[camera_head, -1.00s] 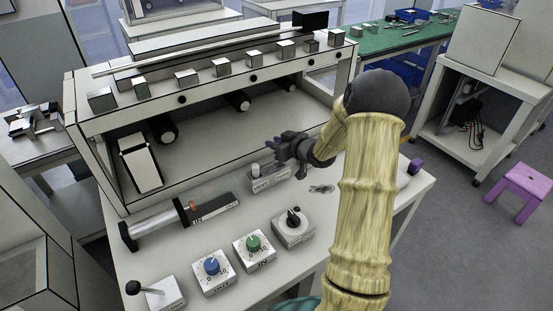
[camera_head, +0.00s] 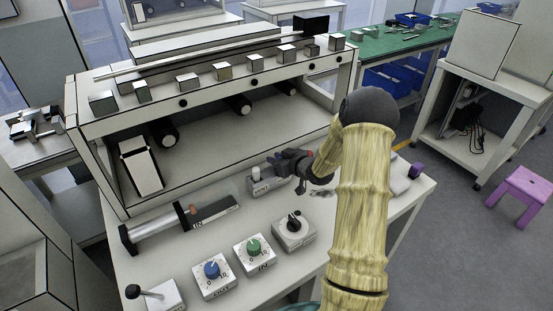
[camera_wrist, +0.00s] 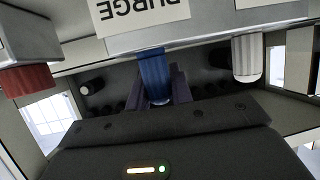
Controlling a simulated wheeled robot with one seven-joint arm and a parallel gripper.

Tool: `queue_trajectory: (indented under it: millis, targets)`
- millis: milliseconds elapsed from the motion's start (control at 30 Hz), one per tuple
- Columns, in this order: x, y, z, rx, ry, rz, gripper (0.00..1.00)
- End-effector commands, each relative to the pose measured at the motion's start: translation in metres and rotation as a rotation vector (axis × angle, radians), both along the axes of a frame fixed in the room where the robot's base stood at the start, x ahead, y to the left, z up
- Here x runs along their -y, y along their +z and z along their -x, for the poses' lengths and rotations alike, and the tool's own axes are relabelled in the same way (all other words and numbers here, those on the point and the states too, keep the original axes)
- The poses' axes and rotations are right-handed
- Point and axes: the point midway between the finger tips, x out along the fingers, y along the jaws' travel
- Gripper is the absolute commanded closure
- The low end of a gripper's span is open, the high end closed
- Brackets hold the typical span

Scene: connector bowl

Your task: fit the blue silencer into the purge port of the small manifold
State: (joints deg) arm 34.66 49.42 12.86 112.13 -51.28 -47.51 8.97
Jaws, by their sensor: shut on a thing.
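The small manifold (camera_head: 268,186) lies on the bench, with a white fitting (camera_head: 256,172) upright on its left end. In the wrist view, which looks upside down, the manifold (camera_wrist: 215,32) spans the top and carries a PURGE label (camera_wrist: 143,12). My gripper (camera_head: 279,163) is over the manifold, shut on the blue silencer (camera_wrist: 153,72), whose near end shows between the fingers. The silencer lines up with the PURGE label and its far end meets the manifold's edge. I cannot tell how deep it sits; the port itself is hidden. The white fitting (camera_wrist: 247,58) is to one side.
A red fitting (camera_wrist: 30,80) on a grey block stands on the other side in the wrist view. A black knob box (camera_head: 294,232) and green-dial box (camera_head: 254,250) are in front of the manifold. A cylinder unit (camera_head: 155,228) lies left. The shelf frame stands behind.

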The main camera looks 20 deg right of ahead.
Motion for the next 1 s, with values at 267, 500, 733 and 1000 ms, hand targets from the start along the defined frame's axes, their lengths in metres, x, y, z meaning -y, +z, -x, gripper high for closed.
queue_trajectory:
  millis: [267, 500, 733, 1000]
  targets:
    - [0.0, -0.003, 0.0, -0.001, 0.001, 0.0, 0.56]
    - [0.0, -0.002, 0.0, -0.001, 0.001, 0.0, 0.56]
    - [0.004, 0.004, 0.01, -0.002, -0.001, 0.0, 0.56]
    - [0.015, 0.023, 0.052, -0.001, 0.003, 0.0, 0.56]
